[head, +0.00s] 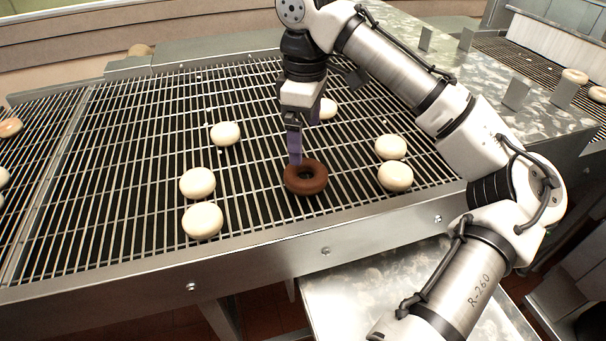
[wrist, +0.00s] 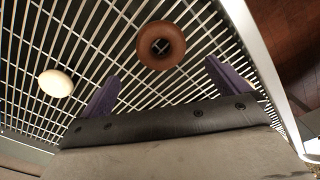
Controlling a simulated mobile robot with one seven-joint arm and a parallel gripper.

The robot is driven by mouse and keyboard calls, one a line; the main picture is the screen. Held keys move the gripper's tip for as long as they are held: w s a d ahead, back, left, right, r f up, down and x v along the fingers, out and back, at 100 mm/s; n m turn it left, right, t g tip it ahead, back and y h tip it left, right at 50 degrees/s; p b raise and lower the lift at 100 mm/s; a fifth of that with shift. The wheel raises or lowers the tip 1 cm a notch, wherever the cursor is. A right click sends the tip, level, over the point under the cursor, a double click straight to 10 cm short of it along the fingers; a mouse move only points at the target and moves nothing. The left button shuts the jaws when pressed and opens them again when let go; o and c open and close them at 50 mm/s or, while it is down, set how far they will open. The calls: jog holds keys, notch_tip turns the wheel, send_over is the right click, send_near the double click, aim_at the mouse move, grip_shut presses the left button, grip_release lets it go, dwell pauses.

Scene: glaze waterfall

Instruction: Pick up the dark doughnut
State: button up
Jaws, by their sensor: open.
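The dark doughnut (head: 306,190) is a brown ring lying flat on the wire conveyor near its front edge. It also shows in the wrist view (wrist: 174,56), beyond my fingertips and roughly between their lines. My gripper (head: 295,153) points down just behind the doughnut in the head view, with its purple fingers close to the ring's back left side. In the wrist view, my gripper (wrist: 161,78) has its two purple fingers spread wide apart with nothing between them. I cannot tell from the head view whether a finger touches the doughnut.
Pale round doughs lie on the wire conveyor (head: 120,210): a pair at left (head: 202,221), a pair at right (head: 395,176), one farther back (head: 226,133) and one behind my gripper (head: 327,109). A metal rail (head: 330,235) runs along the front. Bare grid surrounds the doughnut.

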aim_at(307, 169)
notch_tip(307, 169, down, 4)
jog(key=shift+s+d+f, duration=0.1)
jog(key=shift+s+f, duration=0.05)
jog(key=shift+f, duration=2.6)
jog(key=c, duration=0.9)
jog(key=shift+r, duration=0.1)
